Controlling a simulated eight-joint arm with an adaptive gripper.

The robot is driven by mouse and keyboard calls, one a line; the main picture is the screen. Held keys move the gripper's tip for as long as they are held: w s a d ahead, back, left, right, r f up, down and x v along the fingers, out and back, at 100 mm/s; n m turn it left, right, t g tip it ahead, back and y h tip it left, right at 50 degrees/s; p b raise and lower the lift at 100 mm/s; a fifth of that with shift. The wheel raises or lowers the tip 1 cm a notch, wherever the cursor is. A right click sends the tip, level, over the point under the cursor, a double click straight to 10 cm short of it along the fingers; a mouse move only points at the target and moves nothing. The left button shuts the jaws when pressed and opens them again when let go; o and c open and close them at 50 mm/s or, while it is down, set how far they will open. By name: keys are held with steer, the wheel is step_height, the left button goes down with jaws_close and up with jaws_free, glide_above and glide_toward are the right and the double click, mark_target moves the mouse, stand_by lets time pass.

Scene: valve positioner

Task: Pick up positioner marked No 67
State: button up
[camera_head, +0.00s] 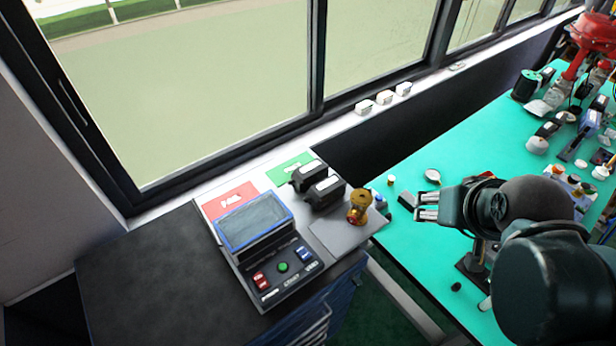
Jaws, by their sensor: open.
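Two black box-shaped units with white labels, which look like positioners, lie side by side on the light top of the cabinet: a rear one (306,174) and a front one (325,193). The label writing is too small to read, so I cannot tell which is No 67. My gripper (419,206) is open and empty. It appears over the turquoise table, right of the two units and apart from them, with its fingers pointing left. My arm hides part of the table.
A brass-coloured fitting (360,206) stands just right of the units. A test console (268,246) with screen and buttons is in front, between a red pad (229,201) and the cabinet edge. A green pad (288,168) lies behind. The turquoise table (470,146) is cluttered at right.

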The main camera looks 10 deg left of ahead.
steer(key=shift+c, duration=0.6)
steer(key=shift+w, duration=0.1)
steer(key=n+g+p, duration=0.1)
steer(key=n+g, duration=0.6)
steer(key=n, duration=1.9)
glide_above(309, 169)
steer(key=f, duration=1.5)
steer(key=shift+d, duration=0.4)
steer(key=shift+a+f+n, duration=0.45)
steer(key=shift+f+n, duration=0.05)
